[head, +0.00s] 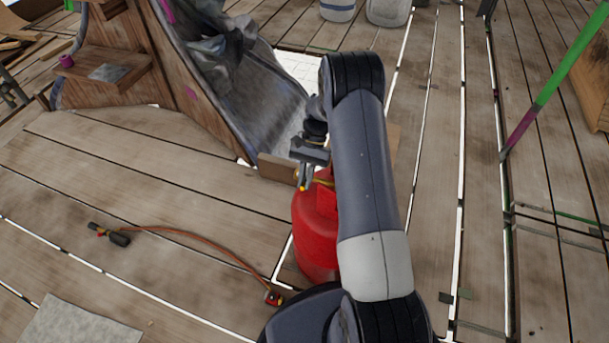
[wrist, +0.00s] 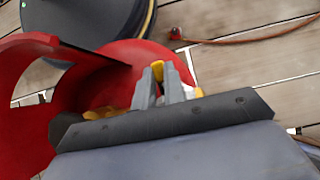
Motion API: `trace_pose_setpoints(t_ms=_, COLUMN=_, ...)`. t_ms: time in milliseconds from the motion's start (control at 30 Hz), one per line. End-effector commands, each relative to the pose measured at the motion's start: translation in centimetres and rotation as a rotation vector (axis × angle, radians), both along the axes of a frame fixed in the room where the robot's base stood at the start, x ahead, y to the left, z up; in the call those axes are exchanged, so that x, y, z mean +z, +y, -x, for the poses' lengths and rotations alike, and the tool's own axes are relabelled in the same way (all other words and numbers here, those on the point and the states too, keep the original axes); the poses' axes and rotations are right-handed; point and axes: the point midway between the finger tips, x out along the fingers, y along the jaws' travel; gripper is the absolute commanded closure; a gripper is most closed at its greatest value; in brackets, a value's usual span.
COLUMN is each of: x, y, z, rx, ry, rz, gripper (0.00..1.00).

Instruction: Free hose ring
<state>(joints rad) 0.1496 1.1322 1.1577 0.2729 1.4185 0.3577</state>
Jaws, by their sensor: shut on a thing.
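A red gas cylinder (head: 314,234) stands upright on the planks, partly hidden behind my arm. Its red collar (wrist: 28,62) fills the left of the wrist view. My gripper (head: 304,178) is at the cylinder's top, fingers pointing down. In the wrist view the grey fingers of my gripper (wrist: 160,80) are shut on a small yellow piece (wrist: 158,70) inside the collar; whether it is the hose ring I cannot tell. A brass-coloured fitting (wrist: 100,113) shows beside the fingers. An orange hose (head: 205,243) lies on the planks, its red-and-black end (head: 273,298) near the cylinder and apart from it.
A black-and-red fitting (head: 112,235) is at the hose's far end. A grey sheet (head: 75,328) lies at the lower left. A wooden structure with dark sheeting (head: 245,85) rises behind the cylinder. A green-and-magenta pole (head: 553,82) stands at right. The planks at left are mostly clear.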

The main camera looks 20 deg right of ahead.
Motion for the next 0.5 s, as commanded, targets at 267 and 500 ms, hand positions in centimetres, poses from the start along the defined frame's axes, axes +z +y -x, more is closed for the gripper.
trace_pose_setpoints(t_ms=267, x=0.33, y=-0.24, z=-0.33, rx=-0.001, ry=0.096, rz=-0.07, gripper=1.0)
trace_pose_setpoints(t_ms=500, x=0.38, y=-0.29, z=-0.41, rx=0.0, ry=0.124, rz=-0.09, gripper=1.0)
